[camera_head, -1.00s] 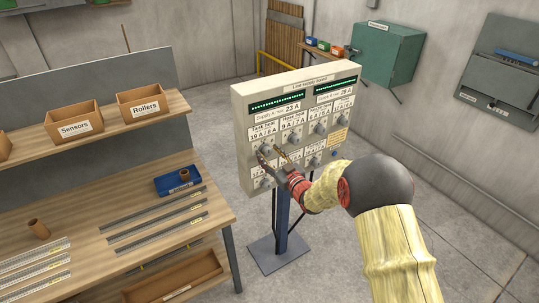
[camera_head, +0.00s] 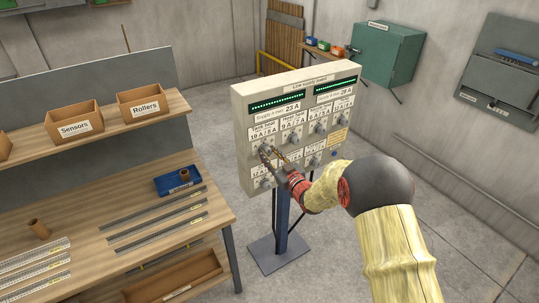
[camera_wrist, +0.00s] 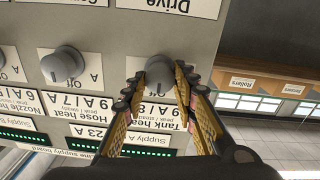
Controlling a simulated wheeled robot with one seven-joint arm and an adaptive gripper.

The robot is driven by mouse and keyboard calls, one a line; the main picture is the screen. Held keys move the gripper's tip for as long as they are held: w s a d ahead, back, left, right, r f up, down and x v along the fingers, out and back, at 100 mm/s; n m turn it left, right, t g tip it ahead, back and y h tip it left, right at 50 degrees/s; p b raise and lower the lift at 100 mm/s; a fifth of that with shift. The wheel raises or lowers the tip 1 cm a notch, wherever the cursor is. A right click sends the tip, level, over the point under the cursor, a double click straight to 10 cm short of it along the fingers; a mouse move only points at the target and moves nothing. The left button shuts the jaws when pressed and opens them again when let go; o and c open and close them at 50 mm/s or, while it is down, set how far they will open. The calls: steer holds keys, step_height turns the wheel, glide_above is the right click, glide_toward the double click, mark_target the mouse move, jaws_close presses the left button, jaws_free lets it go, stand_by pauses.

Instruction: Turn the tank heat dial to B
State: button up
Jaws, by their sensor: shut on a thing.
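The tank heat dial (camera_wrist: 159,70) is a grey round knob on the beige supply board (camera_head: 240,110). In the wrist view the board appears upside down, with the "Tank heat" label (camera_wrist: 165,118) below the dial and an "Off" mark to its left. My gripper (camera_wrist: 158,82) is shut on the dial, one finger on each side. In the head view my gripper (camera_head: 271,152) is at the upper-left dial of the board. The fingers cover part of the dial, and I cannot tell which mark it points to.
The hose heat dial (camera_wrist: 64,65) is beside the tank heat dial, and other dials fill the board. A wooden workbench (camera_head: 150,222) with bins and strips stands to the left. A green cabinet (camera_head: 388,52) hangs on the back wall. The floor at right is clear.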

steer(key=m+b, duration=0.1)
steer(key=m, duration=0.7)
steer(key=shift+d+b, duration=0.1)
steer(key=shift+b, duration=0.2)
steer(key=shift+r+m, duration=0.1)
steer(key=shift+m, duration=0.4)
steer(key=o, duration=1.1)
steer(key=shift+o, duration=0.3)
